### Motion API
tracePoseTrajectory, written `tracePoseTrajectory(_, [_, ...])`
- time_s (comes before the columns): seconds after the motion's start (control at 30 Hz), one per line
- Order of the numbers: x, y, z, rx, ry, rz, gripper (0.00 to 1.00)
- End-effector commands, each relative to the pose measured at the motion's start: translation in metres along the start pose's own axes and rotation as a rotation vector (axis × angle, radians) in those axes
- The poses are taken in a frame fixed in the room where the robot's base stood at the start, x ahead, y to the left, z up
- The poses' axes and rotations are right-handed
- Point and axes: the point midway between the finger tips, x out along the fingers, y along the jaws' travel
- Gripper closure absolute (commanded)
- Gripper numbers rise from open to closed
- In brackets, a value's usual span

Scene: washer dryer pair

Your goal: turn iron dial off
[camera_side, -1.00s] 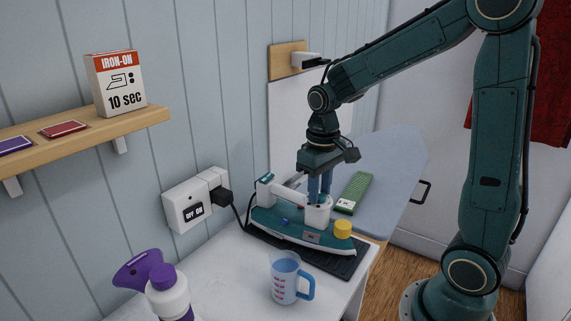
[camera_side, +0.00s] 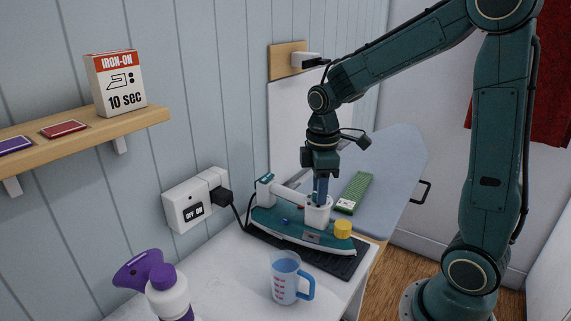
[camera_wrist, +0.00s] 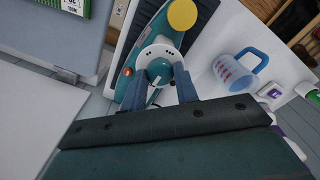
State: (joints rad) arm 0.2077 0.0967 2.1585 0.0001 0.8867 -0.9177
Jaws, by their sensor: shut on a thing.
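The teal and white iron (camera_side: 303,227) lies on a dark mat (camera_side: 345,266) at the table's back edge. Its dial, a teal knob on a white round housing, shows in the wrist view (camera_wrist: 159,73). My gripper (camera_side: 320,200) points straight down over the housing. In the wrist view my blue fingers (camera_wrist: 160,85) sit on either side of the knob and are shut on it. In the side view the fingers and housing hide the knob. The iron's yellow cap (camera_side: 342,229) is beside the housing.
A measuring cup (camera_side: 284,277) and a purple and white bottle (camera_side: 167,292) stand in front. A wall socket with an off/on switch (camera_side: 193,211) holds the black plug (camera_side: 221,197). A green box (camera_side: 354,192) lies on the ironing board (camera_side: 398,160) behind.

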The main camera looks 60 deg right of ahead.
Motion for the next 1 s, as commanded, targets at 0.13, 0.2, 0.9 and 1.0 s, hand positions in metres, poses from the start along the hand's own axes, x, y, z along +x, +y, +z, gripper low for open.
tracePoseTrajectory(0.13, [-0.0010, 0.0006, -0.0006, -0.057, 0.002, 0.003, 0.93])
tracePoseTrajectory(0.2, [-0.0010, 0.0006, -0.0006, -0.074, 0.002, 0.003, 0.93])
tracePoseTrajectory(0.9, [-0.0005, 0.0002, -0.0004, -0.092, 0.001, 0.001, 0.48])
tracePoseTrajectory(1.0, [-0.0003, 0.0001, -0.0003, -0.092, 0.001, 0.001, 0.48])
